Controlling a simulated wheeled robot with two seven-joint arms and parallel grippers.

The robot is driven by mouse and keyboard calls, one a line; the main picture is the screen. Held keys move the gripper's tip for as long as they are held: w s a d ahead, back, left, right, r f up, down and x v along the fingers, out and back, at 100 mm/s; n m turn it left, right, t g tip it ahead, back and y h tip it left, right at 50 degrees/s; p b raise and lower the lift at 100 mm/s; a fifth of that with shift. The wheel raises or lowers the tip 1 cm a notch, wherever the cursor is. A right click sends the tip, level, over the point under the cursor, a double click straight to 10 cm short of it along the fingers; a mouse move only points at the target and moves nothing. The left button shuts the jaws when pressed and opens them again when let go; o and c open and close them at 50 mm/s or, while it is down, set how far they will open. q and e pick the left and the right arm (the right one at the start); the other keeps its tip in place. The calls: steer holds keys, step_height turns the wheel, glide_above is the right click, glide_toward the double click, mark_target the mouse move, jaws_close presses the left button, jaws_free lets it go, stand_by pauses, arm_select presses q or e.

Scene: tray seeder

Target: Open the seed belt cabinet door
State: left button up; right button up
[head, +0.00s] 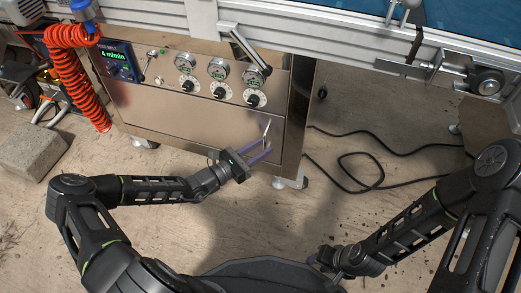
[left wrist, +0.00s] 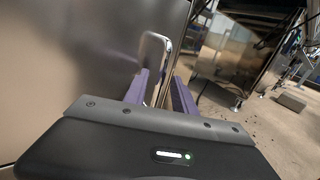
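The seed belt cabinet (head: 190,85) stands in the upper middle of the head view. Its shiny metal door (head: 190,120) lies flush below the dials and looks closed. A slim upright door handle (head: 267,128) is near the door's right side. The handle (left wrist: 154,58) shows large in the left wrist view. My left gripper (head: 263,151) has its purple fingers at the handle. In the left wrist view the fingers (left wrist: 160,92) are apart, one on each side of the handle, without a clear grip. My right gripper (head: 322,258) is low, away from the cabinet; its fingers are unclear.
Dials and gauges (head: 219,80) and a small display (head: 118,58) sit above the door. A red coiled hose (head: 78,80) hangs at the left, near a concrete block (head: 33,150). Black cable (head: 365,175) lies on the floor at the right. Floor before the door is mostly bare.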

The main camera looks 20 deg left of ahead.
arm_select(q)
steer(key=shift+c, duration=0.2)
jaws_close()
stand_by(1.3)
